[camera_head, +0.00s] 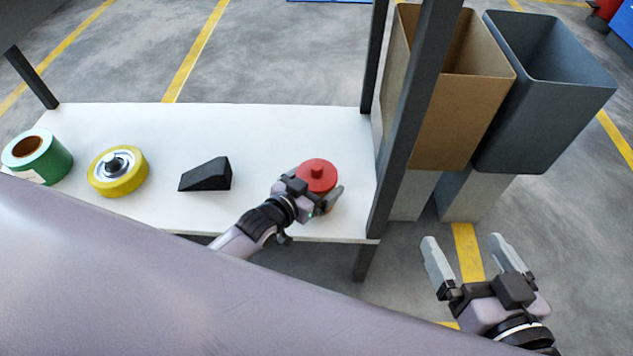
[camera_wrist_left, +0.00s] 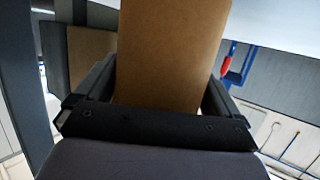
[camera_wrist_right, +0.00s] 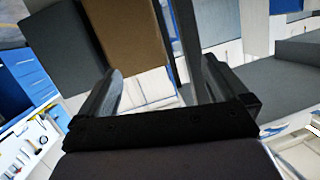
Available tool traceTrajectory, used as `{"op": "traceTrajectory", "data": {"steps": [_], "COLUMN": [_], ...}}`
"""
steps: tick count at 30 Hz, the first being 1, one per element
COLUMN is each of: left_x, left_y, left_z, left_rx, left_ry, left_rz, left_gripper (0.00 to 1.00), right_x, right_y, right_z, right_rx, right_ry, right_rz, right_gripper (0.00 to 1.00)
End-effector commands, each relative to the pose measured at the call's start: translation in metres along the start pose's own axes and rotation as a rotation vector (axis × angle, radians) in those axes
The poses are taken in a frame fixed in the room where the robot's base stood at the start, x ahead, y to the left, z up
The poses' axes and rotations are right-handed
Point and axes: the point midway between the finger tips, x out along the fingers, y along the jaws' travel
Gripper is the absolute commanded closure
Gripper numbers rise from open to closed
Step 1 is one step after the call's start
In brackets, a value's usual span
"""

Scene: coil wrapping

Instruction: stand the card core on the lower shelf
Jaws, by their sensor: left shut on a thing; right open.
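My left gripper (camera_head: 322,196) is shut on the card core. In the left wrist view the card core (camera_wrist_left: 172,50) shows as a plain brown surface between the two fingers. My right gripper (camera_head: 475,262) is open and empty, out to the right of the shelf.
On the shelf, left to right, are a green roll (camera_head: 55,165), a yellow wheel (camera_head: 118,182) and a black wedge (camera_head: 207,176). A dark post (camera_head: 412,120) rises at the shelf's right end. Beyond it stand a brown bin (camera_head: 455,120) and a grey bin (camera_head: 530,125).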

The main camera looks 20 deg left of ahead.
Motion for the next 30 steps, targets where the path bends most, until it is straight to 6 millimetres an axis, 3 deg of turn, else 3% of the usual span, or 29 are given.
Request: {"op": "traceTrajectory", "data": {"steps": [1, 2, 11, 14, 30], "left_x": [0.001, 0.001, -0.001, -0.010, -0.104], "left_y": [0.000, 0.000, 0.000, 0.000, 0.000], "left_z": [0.002, 0.002, -0.002, -0.002, -0.003], "left_rx": [0.000, 0.000, 0.000, 0.000, -0.001], "left_ry": [0.002, 0.000, 0.000, -0.003, -0.003], "left_rz": [0.000, 0.000, 0.000, 0.000, 0.000], "left_gripper": [0.35, 0.00, 0.00, 0.00, 0.00], "right_x": [0.000, -0.001, -0.001, -0.002, 0.014], "right_y": [0.001, 0.001, -0.001, -0.003, -0.021], "right_z": [0.001, 0.000, -0.003, -0.005, -0.006], "right_rx": [-0.004, -0.006, -0.001, 0.016, 0.193], "right_ry": [0.003, 0.004, 0.004, -0.005, -0.126], "right_rz": [0.002, 0.002, -0.001, -0.010, -0.080], "right_gripper": [0.00, 0.00, 0.00, 0.00, 0.00]}}
